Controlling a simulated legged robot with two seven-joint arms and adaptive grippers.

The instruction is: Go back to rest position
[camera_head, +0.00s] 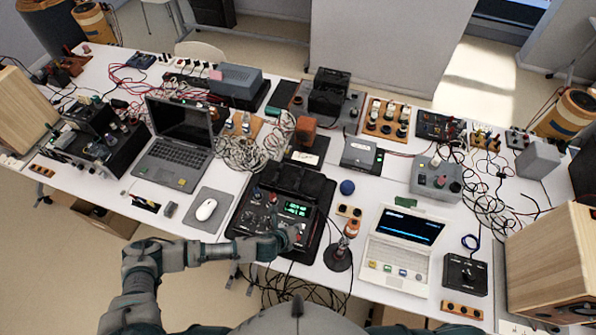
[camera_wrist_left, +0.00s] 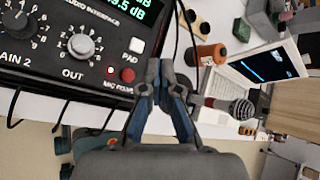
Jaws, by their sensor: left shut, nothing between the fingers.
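My left gripper (camera_head: 294,238) is at the front edge of the black audio interface (camera_head: 262,222), with my left arm reaching in from the lower left. In the left wrist view the gripper (camera_wrist_left: 160,66) shows with its two fingers together and nothing between them. It is just in front of the interface panel (camera_wrist_left: 40,58), beside the red mic power button (camera_wrist_left: 113,87) and below the white pad button (camera_wrist_left: 128,75). Whether it touches the panel cannot be told. A green readout (camera_head: 296,209) is lit on the interface. My right gripper is not in view.
A microphone (camera_head: 340,256) stands right of the gripper, with a white screen device (camera_head: 398,248) beyond it. A mouse (camera_head: 206,209) on a grey pad and a laptop (camera_head: 178,148) are to the left. Cables (camera_head: 285,288) hang below the table's front edge.

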